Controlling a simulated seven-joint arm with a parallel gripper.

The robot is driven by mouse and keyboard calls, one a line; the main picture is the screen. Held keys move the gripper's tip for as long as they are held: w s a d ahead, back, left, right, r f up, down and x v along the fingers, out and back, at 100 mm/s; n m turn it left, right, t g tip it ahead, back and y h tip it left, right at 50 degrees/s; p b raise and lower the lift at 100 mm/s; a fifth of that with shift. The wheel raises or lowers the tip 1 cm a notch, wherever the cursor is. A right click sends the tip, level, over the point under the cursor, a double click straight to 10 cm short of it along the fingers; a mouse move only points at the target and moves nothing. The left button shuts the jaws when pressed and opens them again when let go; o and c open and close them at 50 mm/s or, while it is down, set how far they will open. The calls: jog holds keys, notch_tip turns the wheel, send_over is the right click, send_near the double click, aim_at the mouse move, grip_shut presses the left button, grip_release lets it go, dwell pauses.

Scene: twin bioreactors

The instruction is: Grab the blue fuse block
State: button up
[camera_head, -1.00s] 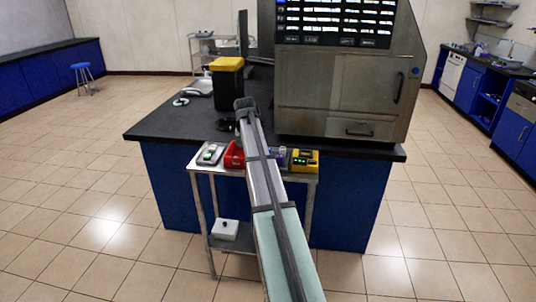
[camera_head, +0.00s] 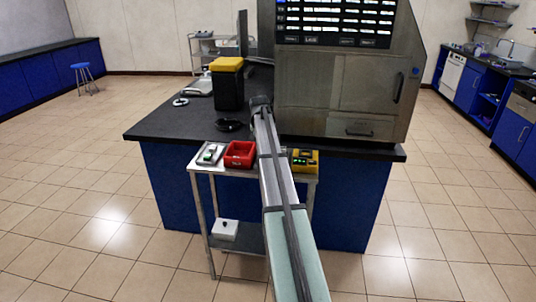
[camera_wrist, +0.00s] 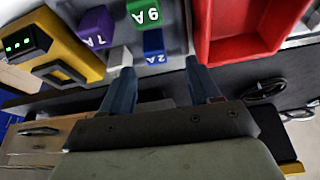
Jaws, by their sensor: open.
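The blue fuse block (camera_wrist: 153,43), with white characters on its face, stands in a grey tray in the wrist view. A green block (camera_wrist: 144,14) is right behind it and a purple block (camera_wrist: 97,27) stands to its left. My gripper (camera_wrist: 157,66) is open and empty. Its two fingertips show to either side of the blue block's near end, and I cannot tell the height gap between them. In the head view my arm hides the fuse blocks and the gripper.
A red bin (camera_head: 240,154) sits left of my arm and a yellow device (camera_head: 305,160) sits right of it, on a small cart. A small device (camera_head: 209,154) lies at the cart's left end. A black bin with a yellow lid (camera_head: 228,85) stands on the dark counter behind.

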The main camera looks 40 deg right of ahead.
jog(key=shift+d+x, duration=0.1)
jog(key=shift+x, duration=1.25)
jog(key=shift+d+x, duration=0.15)
jog(key=shift+x, duration=1.15)
jog(key=shift+s, duration=0.2)
jog(key=c, duration=1.1)
jog(key=shift+c, duration=0.2)
